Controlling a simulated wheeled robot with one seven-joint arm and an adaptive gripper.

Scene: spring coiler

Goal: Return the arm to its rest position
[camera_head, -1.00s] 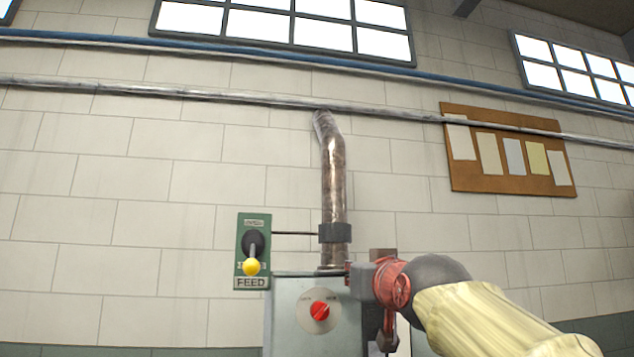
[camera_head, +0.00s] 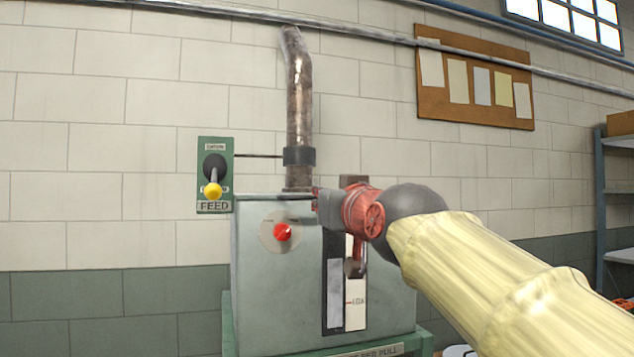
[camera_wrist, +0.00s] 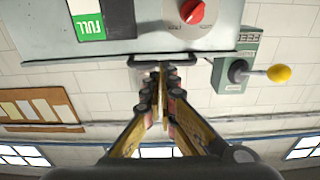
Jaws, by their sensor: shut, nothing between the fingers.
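My arm reaches in from the lower right in the head view, in a pale yellow sleeve with a red and dark grey wrist. It is in front of the right part of the grey-green machine box (camera_head: 285,290). My gripper (camera_wrist: 160,70) shows in the wrist view with its fingers together and nothing between them. Its tips are close to the dark bracket at the machine's edge; I cannot tell if they touch. In the head view the fingers are hidden or too small to make out.
A red knob (camera_head: 282,232) is on the machine's front. A green FEED panel (camera_head: 215,160) with a yellow-tipped lever (camera_head: 213,190) is at its left. A pipe (camera_head: 299,100) rises behind. A shelf (camera_head: 612,190) stands at the far right. Wall space at left is clear.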

